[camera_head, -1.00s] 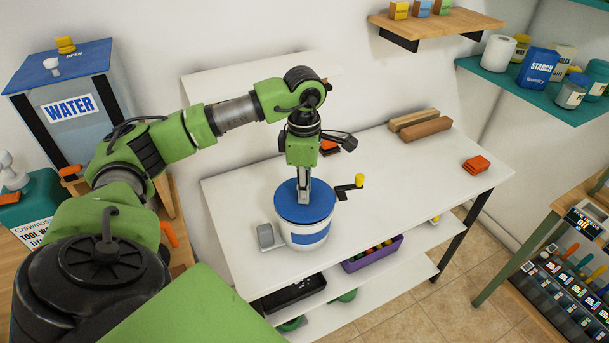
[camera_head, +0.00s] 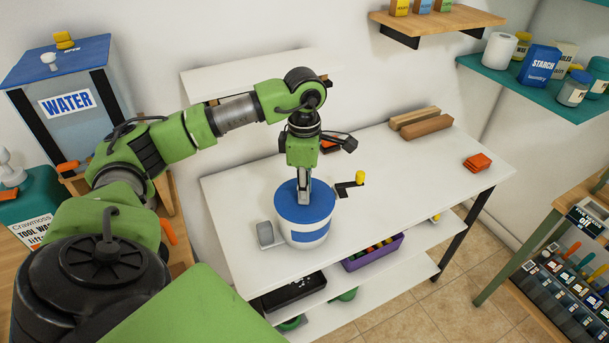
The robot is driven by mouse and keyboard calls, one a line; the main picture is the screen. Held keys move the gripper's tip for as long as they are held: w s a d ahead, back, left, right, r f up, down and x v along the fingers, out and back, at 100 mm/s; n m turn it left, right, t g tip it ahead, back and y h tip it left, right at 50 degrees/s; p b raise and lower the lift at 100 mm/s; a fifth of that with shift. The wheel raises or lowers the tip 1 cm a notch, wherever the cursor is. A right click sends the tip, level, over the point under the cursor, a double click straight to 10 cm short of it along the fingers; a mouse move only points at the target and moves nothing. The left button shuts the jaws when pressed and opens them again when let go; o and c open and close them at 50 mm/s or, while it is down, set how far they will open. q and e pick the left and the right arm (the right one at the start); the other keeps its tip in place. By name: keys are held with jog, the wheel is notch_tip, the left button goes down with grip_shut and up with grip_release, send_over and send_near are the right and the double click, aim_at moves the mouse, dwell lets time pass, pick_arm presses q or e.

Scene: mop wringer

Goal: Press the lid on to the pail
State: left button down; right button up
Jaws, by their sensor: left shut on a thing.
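The white pail (camera_head: 297,235) with a blue band stands upright on the white table. The round blue lid (camera_head: 289,207) lies level over the pail's top. I cannot tell from this angle whether its rim is fully seated all round. My left gripper (camera_head: 304,199) points straight down over the middle of the lid, its fingers shut on the lid. What the fingertips grip is hidden by the fingers themselves. My right gripper is not in view.
A black crank with a yellow knob (camera_head: 360,177) sticks out just right of the lid. A grey block (camera_head: 266,235) sits left of the pail. Wooden blocks (camera_head: 427,127) and an orange item (camera_head: 477,161) lie farther back.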

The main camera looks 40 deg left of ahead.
pick_arm(q)
jog(key=c, duration=1.9)
grip_release()
jog(key=shift+r, duration=0.25)
notch_tip(320, 180, up, 12)
jog(key=shift+f, duration=0.25)
